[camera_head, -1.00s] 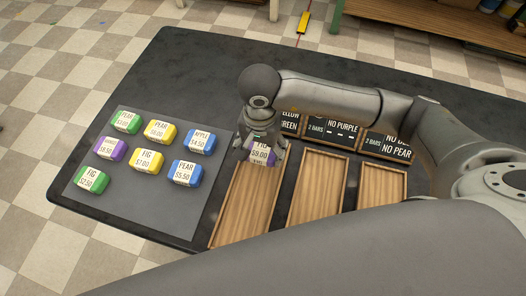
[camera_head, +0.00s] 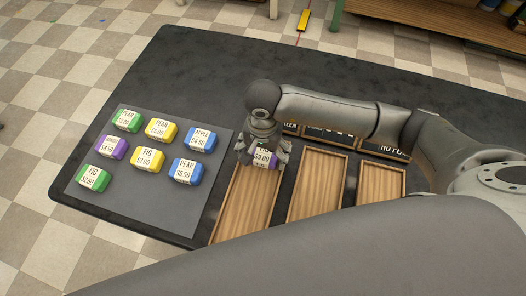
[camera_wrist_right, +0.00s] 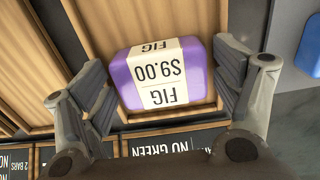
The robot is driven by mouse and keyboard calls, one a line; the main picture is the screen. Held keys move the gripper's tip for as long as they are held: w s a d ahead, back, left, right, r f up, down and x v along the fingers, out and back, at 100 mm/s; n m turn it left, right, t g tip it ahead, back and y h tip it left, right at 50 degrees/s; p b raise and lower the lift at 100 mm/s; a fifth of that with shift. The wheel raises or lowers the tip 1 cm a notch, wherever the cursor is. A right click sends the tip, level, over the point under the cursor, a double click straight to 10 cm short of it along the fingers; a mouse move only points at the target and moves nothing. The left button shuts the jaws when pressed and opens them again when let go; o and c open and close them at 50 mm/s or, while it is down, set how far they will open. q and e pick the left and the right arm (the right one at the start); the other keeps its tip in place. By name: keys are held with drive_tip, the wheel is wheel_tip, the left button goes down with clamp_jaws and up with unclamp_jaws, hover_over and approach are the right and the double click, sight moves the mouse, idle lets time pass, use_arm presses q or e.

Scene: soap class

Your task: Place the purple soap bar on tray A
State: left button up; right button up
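A purple soap bar (camera_head: 263,158) with a white FIG $9.00 label is between the fingers of my right gripper (camera_head: 264,152), at the far end of the left wooden tray (camera_head: 240,205). In the right wrist view, the purple soap bar (camera_wrist_right: 165,75) lies level, with a finger of my right gripper (camera_wrist_right: 165,80) close against each short side. The bar is over the tray, inside the rim; whether it touches the floor is unclear. No letter A is readable on any tray. My left gripper is not in view.
Two more wooden trays, middle (camera_head: 316,190) and right (camera_head: 381,185), stand alongside. Dark signs behind the trays are partly hidden by my arm. A grey mat (camera_head: 130,205) at left holds several soaps, including another purple one (camera_head: 113,147). The table behind is clear.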

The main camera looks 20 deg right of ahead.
sight(263, 155)
idle(0.3)
drive_tip(key=shift+r, duration=0.4)
wheel_tip(263, 155, up, 12)
drive_tip(key=b, duration=0.1)
drive_tip(key=shift+f, duration=0.25)
